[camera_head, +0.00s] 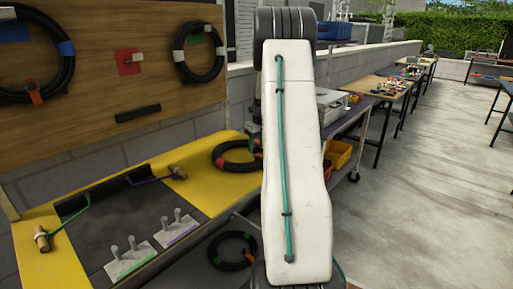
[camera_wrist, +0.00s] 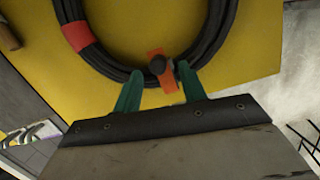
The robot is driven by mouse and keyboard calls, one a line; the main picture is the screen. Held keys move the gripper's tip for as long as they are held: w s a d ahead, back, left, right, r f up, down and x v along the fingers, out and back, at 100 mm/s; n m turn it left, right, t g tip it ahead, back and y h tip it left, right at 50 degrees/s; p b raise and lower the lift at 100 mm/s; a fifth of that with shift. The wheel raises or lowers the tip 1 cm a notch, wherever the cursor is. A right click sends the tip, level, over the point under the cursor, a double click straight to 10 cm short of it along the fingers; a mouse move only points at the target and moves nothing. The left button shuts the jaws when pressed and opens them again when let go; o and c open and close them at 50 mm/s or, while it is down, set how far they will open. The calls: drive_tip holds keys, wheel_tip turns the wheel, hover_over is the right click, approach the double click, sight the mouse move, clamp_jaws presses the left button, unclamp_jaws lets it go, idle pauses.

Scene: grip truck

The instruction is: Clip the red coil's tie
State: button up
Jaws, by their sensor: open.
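A black cable coil with a red band (camera_wrist: 77,37) lies on the yellow surface in the wrist view; its thick ring (camera_wrist: 107,64) curves across the top. An orange tie (camera_wrist: 164,78) with a dark round knob (camera_wrist: 157,64) sits at the coil's near side. My gripper (camera_wrist: 158,72) is open, its two green fingers on either side of the orange tie and knob. I cannot tell whether they touch it.
The yellow bench (camera_head: 48,268) has a dark mat (camera_head: 90,226), clip stands (camera_head: 128,263) and wooden-handled tools (camera_head: 42,239). Another black coil (camera_head: 215,250) lies lower, left of my arm. Coils hang on the wooden board (camera_head: 120,80). Paved floor (camera_head: 430,200) is clear at right.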

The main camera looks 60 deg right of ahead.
wheel_tip(320, 180, up, 6)
drive_tip(key=s, duration=0.1)
drive_tip(key=shift+s+r, duration=0.15)
drive_tip(key=shift+r, duration=0.1)
idle(0.4)
